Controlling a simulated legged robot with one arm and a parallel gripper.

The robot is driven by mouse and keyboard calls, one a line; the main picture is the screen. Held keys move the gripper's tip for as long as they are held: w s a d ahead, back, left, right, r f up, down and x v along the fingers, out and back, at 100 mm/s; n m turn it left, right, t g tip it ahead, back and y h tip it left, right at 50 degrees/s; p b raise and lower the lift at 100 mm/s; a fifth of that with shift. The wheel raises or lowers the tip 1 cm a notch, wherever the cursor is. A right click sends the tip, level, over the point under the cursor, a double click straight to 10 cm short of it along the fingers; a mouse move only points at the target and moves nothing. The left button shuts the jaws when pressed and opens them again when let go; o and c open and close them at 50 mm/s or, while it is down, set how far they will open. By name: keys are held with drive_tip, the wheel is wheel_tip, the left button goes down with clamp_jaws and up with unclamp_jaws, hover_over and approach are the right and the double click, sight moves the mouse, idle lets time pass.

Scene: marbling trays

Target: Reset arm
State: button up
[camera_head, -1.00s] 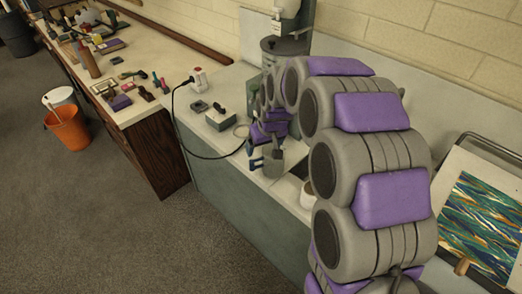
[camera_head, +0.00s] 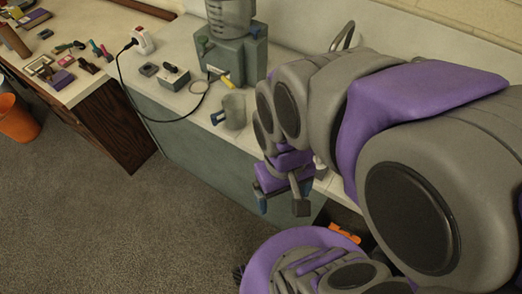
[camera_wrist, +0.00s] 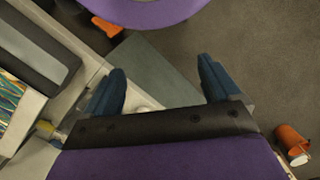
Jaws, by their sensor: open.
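My gripper (camera_head: 284,198) has blue fingertips and hangs in front of the counter's front edge, right of and nearer than the grey mug (camera_head: 234,111). In the wrist view, my gripper (camera_wrist: 160,76) has its two blue fingers wide apart. Nothing sits between them, only the counter front and grey floor beyond. My purple and grey arm is folded back close to the camera and hides the right part of the counter. The mug stands upright on the counter near its front edge, apart from my gripper, with a blue handle on its left.
A grey-green machine (camera_head: 226,58) with a clear container stands behind the mug. A switch box (camera_head: 174,77) and a black cable (camera_head: 126,83) lie left of it. Tools cover the wooden bench at far left. The floor is open.

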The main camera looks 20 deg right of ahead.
drive_tip(key=s, duration=0.3)
drive_tip(key=shift+f, duration=0.15)
idle(1.1)
